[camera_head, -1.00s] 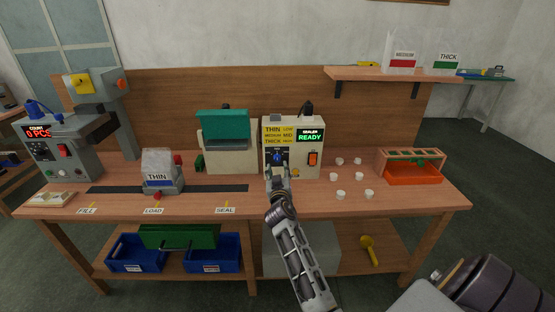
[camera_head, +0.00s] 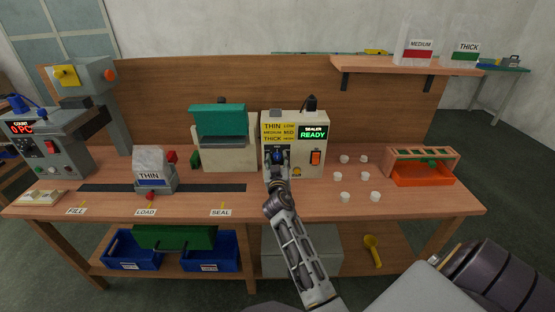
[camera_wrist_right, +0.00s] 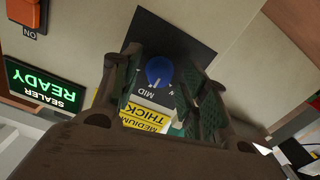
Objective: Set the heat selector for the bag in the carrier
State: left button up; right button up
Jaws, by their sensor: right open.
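The heat selector is a blue knob (camera_wrist_right: 159,70) on a dark plate of the sealer control box (camera_head: 310,150). A pale mark on the knob seems to point towards MID in the right wrist view, where lettering is upside down. My right gripper (camera_head: 278,158) is at the selector, its open fingers (camera_wrist_right: 160,90) on either side of the knob; I cannot tell if they touch it. A bag (camera_head: 149,168) labelled THIN stands in the grey carrier (camera_head: 160,188) at the LOAD mark. The yellow chart (camera_head: 273,132) pairs THIN with LOW and MEDIUM with MID. My left gripper is not visible.
The box display (camera_head: 313,133) reads READY, above an orange switch (camera_head: 315,158). The sealer (camera_head: 222,140) with a teal top stands to the left of the box. Several white cups (camera_head: 341,177) and an orange rack (camera_head: 422,176) are to the right.

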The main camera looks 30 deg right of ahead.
grip_shut()
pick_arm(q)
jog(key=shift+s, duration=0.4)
